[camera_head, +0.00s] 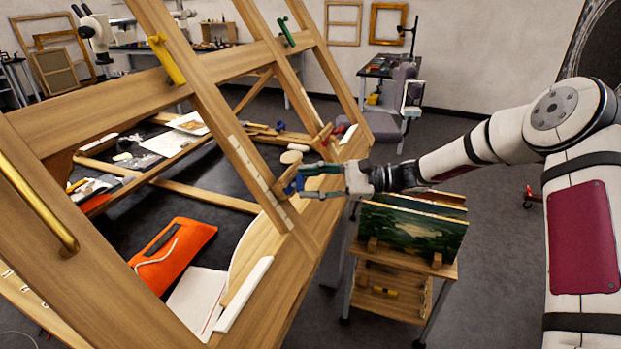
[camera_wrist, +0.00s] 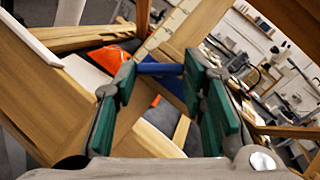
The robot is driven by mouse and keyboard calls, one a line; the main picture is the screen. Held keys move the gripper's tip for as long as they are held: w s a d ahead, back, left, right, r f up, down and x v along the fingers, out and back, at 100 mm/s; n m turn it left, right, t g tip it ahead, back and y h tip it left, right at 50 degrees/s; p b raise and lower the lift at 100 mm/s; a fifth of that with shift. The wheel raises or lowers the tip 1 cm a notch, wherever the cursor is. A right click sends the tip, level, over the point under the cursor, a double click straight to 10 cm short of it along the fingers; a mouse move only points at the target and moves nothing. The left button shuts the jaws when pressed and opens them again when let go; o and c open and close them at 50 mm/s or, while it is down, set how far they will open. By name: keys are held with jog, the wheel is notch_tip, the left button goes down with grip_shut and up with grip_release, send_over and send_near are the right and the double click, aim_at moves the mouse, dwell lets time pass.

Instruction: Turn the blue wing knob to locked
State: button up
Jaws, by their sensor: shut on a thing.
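The blue wing knob (camera_head: 291,187) is on the lower part of a slanted wooden easel post that carries a pale marked strip. My gripper (camera_head: 303,182) reaches it from the right, with its fingers at the knob. In the wrist view the knob's blue wing (camera_wrist: 160,69) lies between the green-padded fingers of my gripper (camera_wrist: 161,75), which is shut on it. A further blue part shows below and behind the wing. Any lock marking is too small to read.
A green knob (camera_head: 286,31) and a yellow knob (camera_head: 167,60) sit higher on the wooden frame (camera_head: 98,97). A brass bar (camera_head: 37,205) is at the left. An orange pouch (camera_head: 178,252) lies below the frame. A small cart with a landscape painting (camera_head: 412,232) stands below my forearm.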

jog(key=m+t+p, duration=0.1)
jog(key=m, duration=0.1)
jog(key=m+t+p, duration=0.1)
jog(key=m, duration=0.1)
jog(key=s+m+t+p, duration=0.1)
jog(key=m+t, duration=0.1)
jog(key=shift+y, duration=0.3)
jog(key=shift+f+m+t+p, duration=0.1)
jog(key=shift+m+t+p, duration=1.1)
jog(key=shift+m, duration=1.1)
jog(key=shift+a+t, duration=0.1)
jog(key=shift+t, duration=0.3)
jog(key=o, duration=1.2)
jog(key=shift+c, duration=0.2)
jog(key=r+v, duration=0.1)
jog(key=v, duration=1.1)
jog(key=shift+f, duration=0.3)
